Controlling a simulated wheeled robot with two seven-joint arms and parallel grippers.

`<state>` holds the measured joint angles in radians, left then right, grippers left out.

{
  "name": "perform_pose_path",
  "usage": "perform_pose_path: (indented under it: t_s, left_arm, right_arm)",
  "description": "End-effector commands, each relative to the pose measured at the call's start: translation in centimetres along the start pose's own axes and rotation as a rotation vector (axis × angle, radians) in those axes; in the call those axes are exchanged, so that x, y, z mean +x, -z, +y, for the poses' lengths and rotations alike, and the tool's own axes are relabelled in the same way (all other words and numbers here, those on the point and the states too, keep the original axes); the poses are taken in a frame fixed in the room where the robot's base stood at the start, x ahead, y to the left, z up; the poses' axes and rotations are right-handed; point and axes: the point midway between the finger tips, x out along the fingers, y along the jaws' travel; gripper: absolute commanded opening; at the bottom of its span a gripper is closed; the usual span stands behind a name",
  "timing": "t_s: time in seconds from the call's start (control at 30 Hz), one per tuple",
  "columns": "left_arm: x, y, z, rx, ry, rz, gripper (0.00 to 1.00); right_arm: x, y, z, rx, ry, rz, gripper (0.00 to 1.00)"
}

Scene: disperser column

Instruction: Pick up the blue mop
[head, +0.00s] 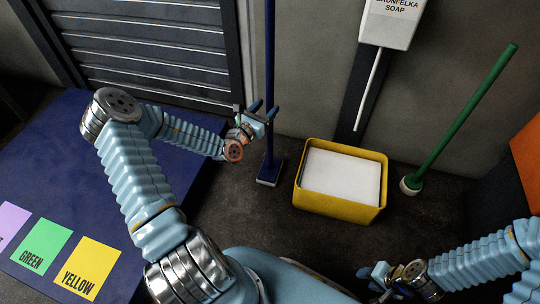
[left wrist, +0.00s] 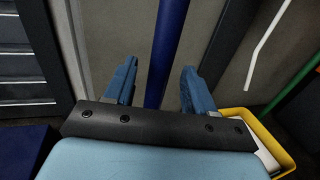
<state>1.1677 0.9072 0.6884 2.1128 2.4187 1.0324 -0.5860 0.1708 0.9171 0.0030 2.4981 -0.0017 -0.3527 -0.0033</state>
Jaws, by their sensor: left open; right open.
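The blue mop (head: 269,70) stands upright near the wall in the head view, its long dark blue handle running off the top edge and its small head (head: 270,173) on the floor. My left gripper (head: 264,110) is open at the handle. In the left wrist view, the handle (left wrist: 165,52) rises between the two spread fingers of the left gripper (left wrist: 157,88). Whether either finger touches it, I cannot tell. My right gripper (head: 375,279) is low at the bottom right of the head view, open, with nothing seen in it and far from the mop.
A yellow tub (head: 341,206) with white contents stands right of the mop, under a white soap dispenser (head: 392,22). A green-handled tool (head: 466,112) leans further right. A dark blue surface (head: 60,150) with green and yellow labels lies left. A shutter (head: 150,50) stands behind.

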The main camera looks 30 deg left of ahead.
Motion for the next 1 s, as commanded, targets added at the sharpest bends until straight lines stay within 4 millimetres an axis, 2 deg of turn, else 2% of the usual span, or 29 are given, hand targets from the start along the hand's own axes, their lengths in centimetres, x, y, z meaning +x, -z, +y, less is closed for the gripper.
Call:
perform_pose_path:
  t_s: [0.1, 0.2, 0.43, 0.8, 1.0]
  left_arm:
    - [1.9, 0.2, 0.0, -0.001, 0.001, -0.002, 0.55]
    - [2.8, 0.2, 0.0, -0.001, 0.001, 0.0, 0.55]
    - [3.0, 0.1, 0.0, 0.0, 0.001, 0.0, 0.55]
    - [3.0, 0.1, 0.0, 0.0, 0.001, 0.0, 0.01]
    - [3.0, -0.1, 0.0, 0.001, 0.001, -0.005, 0.01]
  right_arm:
    - [0.6, 0.0, 0.2, 0.0, 0.001, -0.001, 0.43]
    - [0.7, -0.1, 0.2, 0.0, 0.002, -0.002, 0.43]
    - [0.6, -0.1, 0.1, 0.0, 0.002, -0.002, 0.43]
    - [0.6, -0.1, 0.1, -0.001, 0.002, -0.002, 0.43]
    - [0.6, -0.1, 0.1, 0.0, 0.002, -0.002, 0.43]
